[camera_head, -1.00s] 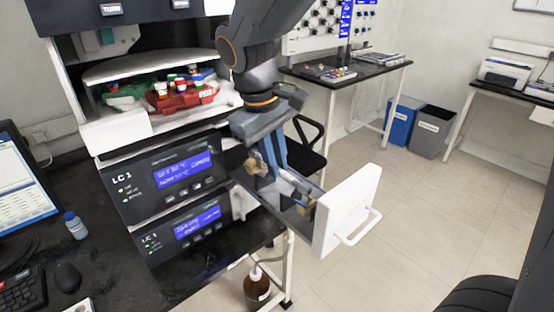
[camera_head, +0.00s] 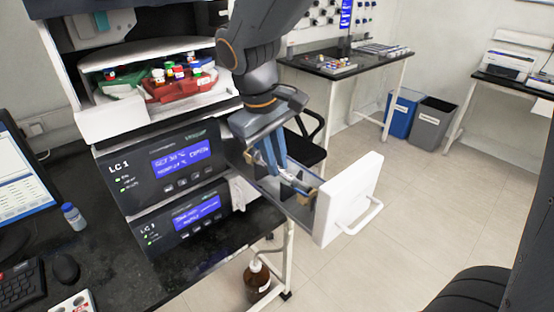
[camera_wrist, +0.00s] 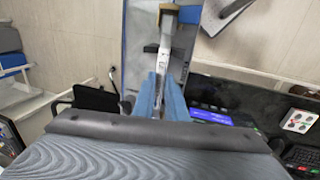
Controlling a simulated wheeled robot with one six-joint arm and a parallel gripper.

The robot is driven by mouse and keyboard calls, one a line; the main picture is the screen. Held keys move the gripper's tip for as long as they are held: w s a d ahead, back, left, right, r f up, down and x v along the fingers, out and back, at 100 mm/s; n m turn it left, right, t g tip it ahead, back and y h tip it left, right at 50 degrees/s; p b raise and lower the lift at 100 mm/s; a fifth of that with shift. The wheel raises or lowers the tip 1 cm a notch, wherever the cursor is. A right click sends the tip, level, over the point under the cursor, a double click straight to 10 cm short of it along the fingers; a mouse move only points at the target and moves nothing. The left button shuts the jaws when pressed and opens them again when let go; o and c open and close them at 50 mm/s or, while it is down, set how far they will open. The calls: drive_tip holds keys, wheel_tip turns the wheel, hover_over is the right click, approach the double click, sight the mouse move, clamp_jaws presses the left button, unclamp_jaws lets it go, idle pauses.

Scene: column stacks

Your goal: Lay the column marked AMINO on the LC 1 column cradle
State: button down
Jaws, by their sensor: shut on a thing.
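My gripper (camera_head: 272,160) points down into the open drawer, its blue fingers also showing in the wrist view (camera_wrist: 160,98). It is shut on a slim silver-white column (camera_wrist: 166,38), whose label I cannot read. The column runs lengthwise along the drawer. The LC 1 column cradle lies in this drawer, with a tan clip (camera_head: 312,192) near the drawer front; the clip also shows in the wrist view (camera_wrist: 150,48). The column lies over or in the cradle; whether it is seated in the clips I cannot tell. My fingers hide its inner part.
The drawer's white front (camera_head: 347,200) with its handle sticks out past the bench edge. The LC 1 unit (camera_head: 170,160) stands left of the drawer. A red tray of capped vials (camera_head: 180,88) sits above. A brown bottle (camera_head: 257,280) stands below on the floor.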

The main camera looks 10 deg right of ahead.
drive_tip(key=shift+f, duration=0.45)
drive_tip(key=c, duration=1.7)
unclamp_jaws()
drive_tip(key=shift+r, duration=0.1)
